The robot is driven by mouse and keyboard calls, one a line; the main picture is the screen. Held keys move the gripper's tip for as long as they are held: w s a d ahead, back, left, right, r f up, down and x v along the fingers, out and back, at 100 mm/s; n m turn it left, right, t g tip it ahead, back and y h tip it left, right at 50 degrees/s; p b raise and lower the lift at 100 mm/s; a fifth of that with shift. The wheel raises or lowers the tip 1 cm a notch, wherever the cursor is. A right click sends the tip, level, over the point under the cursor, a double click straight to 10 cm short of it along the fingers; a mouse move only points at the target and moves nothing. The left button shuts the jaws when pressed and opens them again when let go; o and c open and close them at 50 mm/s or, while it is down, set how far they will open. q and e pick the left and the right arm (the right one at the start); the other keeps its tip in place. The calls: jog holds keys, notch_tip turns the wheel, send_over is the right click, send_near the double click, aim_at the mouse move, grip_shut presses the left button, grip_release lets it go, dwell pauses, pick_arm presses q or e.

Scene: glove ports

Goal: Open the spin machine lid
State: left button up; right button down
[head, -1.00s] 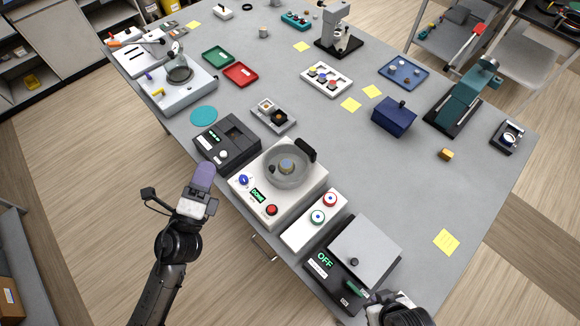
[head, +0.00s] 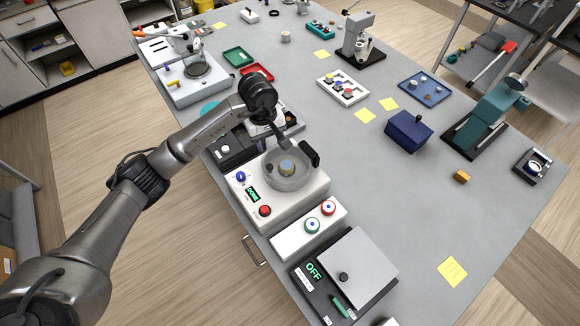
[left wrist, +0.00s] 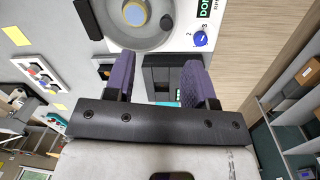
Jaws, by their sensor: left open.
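The spin machine (head: 285,205) is a white box at the near edge of the table with a blue knob, a red button and a green display reading DONE. Its round, see-through grey lid (head: 289,181) lies flat on top, with a black block-like handle (head: 309,154) at its far right side. In the left wrist view the lid (left wrist: 148,38) and the black handle (left wrist: 88,18) show beyond the fingers. My left gripper (head: 279,132) is just behind the lid, pointing down, apart from the handle. Its purple fingers (left wrist: 159,85) are open and empty. My right gripper is not clearly in view.
A dark device (head: 232,148) stands left of the spin machine, partly behind my left arm. A white two-button box (head: 308,230) and a black device reading OFF (head: 345,275) stand on the near side. The tabletop right of the lid is clear up to the blue box (head: 409,132).

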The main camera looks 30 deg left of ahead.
aim_at(270, 166)
pick_arm(q)
jog(key=shift+y, duration=0.5)
jog(key=f+p, duration=0.1)
jog(key=f, duration=0.8)
jog(key=a+f+p, duration=0.1)
jog(key=f, duration=0.3)
jog(key=shift+w+a+f+p, duration=0.1)
jog(key=shift+w+f+p, duration=0.1)
jog(key=shift+p, duration=0.1)
jog(key=shift+r, duration=0.1)
grip_shut()
